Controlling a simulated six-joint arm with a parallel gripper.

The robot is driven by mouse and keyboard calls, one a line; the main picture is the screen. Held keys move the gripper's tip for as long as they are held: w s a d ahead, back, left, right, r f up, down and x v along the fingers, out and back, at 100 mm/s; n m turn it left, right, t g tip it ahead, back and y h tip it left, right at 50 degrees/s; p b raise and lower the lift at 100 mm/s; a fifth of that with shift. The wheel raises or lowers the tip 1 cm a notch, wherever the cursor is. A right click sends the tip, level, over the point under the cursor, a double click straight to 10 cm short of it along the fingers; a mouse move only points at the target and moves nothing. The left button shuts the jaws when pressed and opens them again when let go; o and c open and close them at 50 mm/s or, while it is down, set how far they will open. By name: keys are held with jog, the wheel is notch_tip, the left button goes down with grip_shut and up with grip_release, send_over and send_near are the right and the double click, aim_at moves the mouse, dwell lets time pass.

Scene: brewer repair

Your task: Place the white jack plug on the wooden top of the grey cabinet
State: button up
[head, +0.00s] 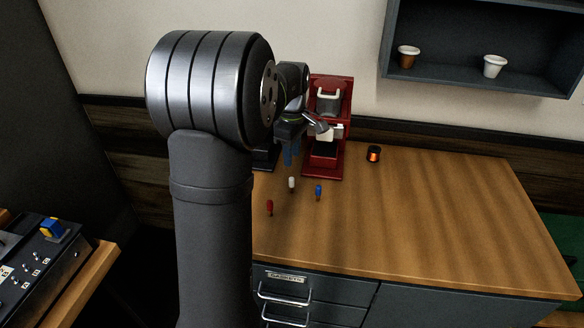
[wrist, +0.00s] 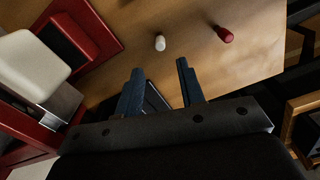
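The white jack plug (head: 291,184) stands on the wooden top (head: 430,210) of the grey cabinet (head: 450,300), between a red plug and a blue plug. It also shows in the wrist view (wrist: 160,43), ahead of my fingertips and apart from them. My gripper (head: 291,154) is above the back left part of the wooden top, behind the white plug in the head view. In the wrist view its two blue-grey fingers (wrist: 159,76) are spread, with no plug between them.
A red plug (head: 270,206) and a blue plug (head: 318,191) stand near the white one. The red brewer (head: 341,120) stands close beside my gripper. A dark copper-banded cylinder (head: 373,154) is farther right. The right of the wooden top is clear. A wall shelf (head: 450,82) holds two cups.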

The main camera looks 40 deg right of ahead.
aim_at(292, 178)
jog(key=shift+r, duration=1.4)
notch_tip(292, 178, down, 12)
jog(key=shift+r, duration=1.75)
jog(key=shift+f, duration=0.15)
